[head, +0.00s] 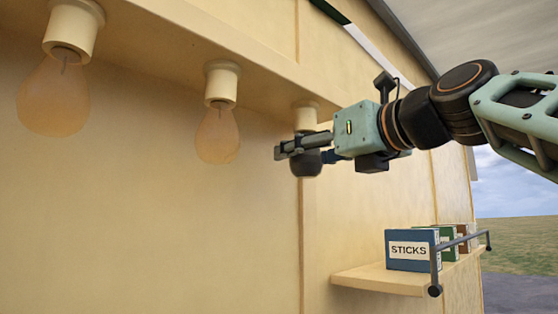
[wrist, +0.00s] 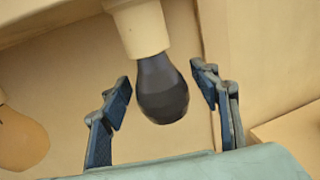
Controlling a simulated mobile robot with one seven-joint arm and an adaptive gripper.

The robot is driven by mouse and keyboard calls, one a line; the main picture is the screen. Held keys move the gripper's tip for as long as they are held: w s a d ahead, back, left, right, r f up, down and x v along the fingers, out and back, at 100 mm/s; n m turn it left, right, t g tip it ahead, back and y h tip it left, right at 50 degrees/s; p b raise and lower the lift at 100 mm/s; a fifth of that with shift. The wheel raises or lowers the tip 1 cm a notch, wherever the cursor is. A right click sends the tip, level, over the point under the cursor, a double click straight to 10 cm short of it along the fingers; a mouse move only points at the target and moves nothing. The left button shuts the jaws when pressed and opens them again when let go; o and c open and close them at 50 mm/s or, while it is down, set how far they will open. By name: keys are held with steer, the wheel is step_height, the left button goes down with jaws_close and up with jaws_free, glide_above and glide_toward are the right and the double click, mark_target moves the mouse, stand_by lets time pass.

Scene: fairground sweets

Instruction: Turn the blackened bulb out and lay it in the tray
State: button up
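The blackened bulb (wrist: 162,92) hangs in a cream socket (wrist: 138,28) under the beam, dark grey all over. In the head view the dark bulb (head: 305,166) is partly hidden behind my gripper (head: 285,149). In the wrist view my gripper (wrist: 164,95) is open, with one finger on each side of the bulb. The tray is not visible in either view.
Two clear amber bulbs hang to the left, a near one (head: 54,98) and a middle one (head: 217,135). A shelf (head: 375,279) at lower right holds a blue STICKS box (head: 408,262) and other boxes behind a metal rail (head: 462,240). The wall below the bulbs is clear.

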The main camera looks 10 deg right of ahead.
steer(key=c, duration=0.7)
steer(key=shift+o, duration=0.2)
steer(key=shift+d+m+h, duration=0.1)
steer(key=shift+m+h, duration=0.2)
steer(key=shift+h, duration=0.1)
steer(key=shift+m+t+h+b, duration=0.3)
steer(key=shift+m+t+h, duration=0.4)
steer(key=shift+m+h, duration=0.95)
steer(key=shift+n+h, duration=0.25)
steer(key=shift+h, duration=0.2)
steer(key=o, duration=1.2)
